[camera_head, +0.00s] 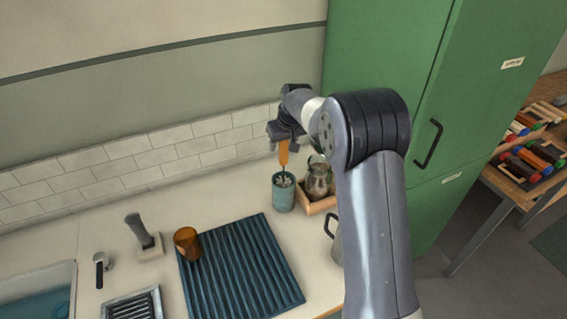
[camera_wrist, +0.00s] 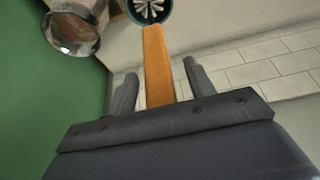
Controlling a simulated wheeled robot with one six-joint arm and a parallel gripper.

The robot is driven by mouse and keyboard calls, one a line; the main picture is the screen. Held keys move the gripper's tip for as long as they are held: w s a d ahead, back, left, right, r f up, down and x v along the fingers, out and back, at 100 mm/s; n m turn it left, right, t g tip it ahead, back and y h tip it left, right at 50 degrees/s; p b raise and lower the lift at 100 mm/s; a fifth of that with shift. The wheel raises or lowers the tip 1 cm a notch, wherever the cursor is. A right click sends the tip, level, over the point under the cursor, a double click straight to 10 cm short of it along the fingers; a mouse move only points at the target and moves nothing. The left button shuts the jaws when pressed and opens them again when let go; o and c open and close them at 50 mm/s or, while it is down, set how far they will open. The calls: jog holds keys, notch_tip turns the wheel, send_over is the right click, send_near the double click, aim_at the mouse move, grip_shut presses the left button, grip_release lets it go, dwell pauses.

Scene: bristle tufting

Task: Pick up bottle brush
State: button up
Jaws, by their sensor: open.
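The bottle brush (camera_head: 284,155) has an orange handle and stands upright in a teal cup (camera_head: 283,196) on the counter. Its pale bristles show inside the cup's mouth. In the wrist view the orange handle (camera_wrist: 158,65) lies between the two dark fingers of my gripper (camera_wrist: 159,80), with a gap on either side. My gripper (camera_head: 284,140) is open and sits around the upper part of the handle. The handle's top end is hidden by the gripper body.
A ribbed blue drying mat (camera_head: 245,268) with an amber tumbler (camera_head: 187,243) lies in front. A green cabinet (camera_head: 388,60) rises at the right. A tiled wall (camera_head: 140,160) is behind.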

jog(key=c, duration=1)
jog(key=shift+r, duration=0.1)
